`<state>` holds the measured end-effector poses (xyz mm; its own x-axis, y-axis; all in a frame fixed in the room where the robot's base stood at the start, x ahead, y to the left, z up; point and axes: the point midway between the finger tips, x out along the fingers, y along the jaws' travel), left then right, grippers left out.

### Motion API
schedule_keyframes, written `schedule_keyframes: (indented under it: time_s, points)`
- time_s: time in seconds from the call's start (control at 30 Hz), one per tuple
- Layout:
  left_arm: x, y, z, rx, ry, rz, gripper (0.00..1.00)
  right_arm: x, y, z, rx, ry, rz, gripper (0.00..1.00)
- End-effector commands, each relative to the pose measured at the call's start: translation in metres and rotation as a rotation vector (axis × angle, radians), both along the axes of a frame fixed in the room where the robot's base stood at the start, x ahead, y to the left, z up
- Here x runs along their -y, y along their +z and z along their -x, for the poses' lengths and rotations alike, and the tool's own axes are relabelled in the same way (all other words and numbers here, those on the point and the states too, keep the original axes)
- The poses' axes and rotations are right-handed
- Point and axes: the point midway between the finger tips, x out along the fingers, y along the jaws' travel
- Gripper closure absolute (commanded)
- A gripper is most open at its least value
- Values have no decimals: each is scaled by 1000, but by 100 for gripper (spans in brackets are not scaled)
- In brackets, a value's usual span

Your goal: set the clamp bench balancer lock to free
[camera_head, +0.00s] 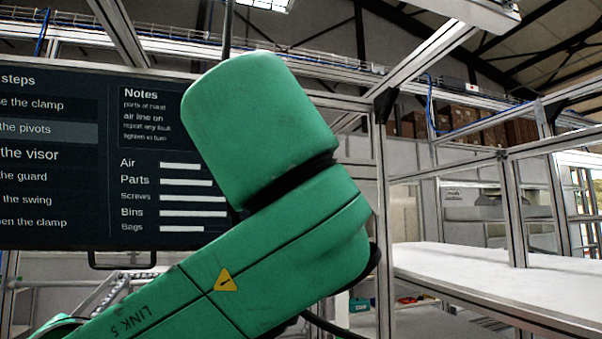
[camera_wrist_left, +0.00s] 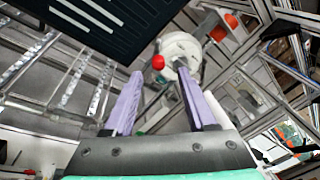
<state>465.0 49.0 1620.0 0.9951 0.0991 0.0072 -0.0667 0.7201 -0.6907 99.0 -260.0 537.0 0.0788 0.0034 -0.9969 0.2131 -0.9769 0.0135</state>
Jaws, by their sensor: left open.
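In the left wrist view, a round white housing (camera_wrist_left: 181,46), which looks like the balancer, hangs ahead of my left gripper (camera_wrist_left: 159,75). A red ball knob (camera_wrist_left: 158,62) shows at its lower left side. My left gripper's two purple fingers are apart, with the knob seen between their tips. The knob appears beyond the fingertips; I cannot tell whether anything touches. The lock's setting cannot be read from this angle. In the head view, my green left arm fills the middle, and neither the gripper nor the housing can be made out. My right gripper is in neither view.
A dark instruction screen (camera_head: 60,165) stands behind my arm at left; it also shows in the wrist view (camera_wrist_left: 105,25). An orange part (camera_wrist_left: 222,27) is beside the white housing. Aluminium frame posts (camera_head: 510,205) and a white tabletop (camera_head: 470,275) lie at right.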

Motion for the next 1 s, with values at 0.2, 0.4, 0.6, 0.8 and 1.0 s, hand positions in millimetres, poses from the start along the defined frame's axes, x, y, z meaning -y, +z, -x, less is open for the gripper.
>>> schedule_keyframes:
  time_s: [0.2, 0.4, 0.6, 0.8, 1.0]
  points:
    - [-6, 4, -51, -3, 3, 0, 43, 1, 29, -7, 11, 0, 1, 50]
    - [-7, 0, -65, -1, 1, 1, 43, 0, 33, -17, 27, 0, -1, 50]
    - [-7, 0, -65, -1, 1, 1, 51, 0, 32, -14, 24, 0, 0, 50]
    - [-6, 0, -65, -1, 1, 1, 100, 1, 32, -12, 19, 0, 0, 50]
    - [-7, 0, -65, -1, 1, 1, 100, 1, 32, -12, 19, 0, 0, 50]
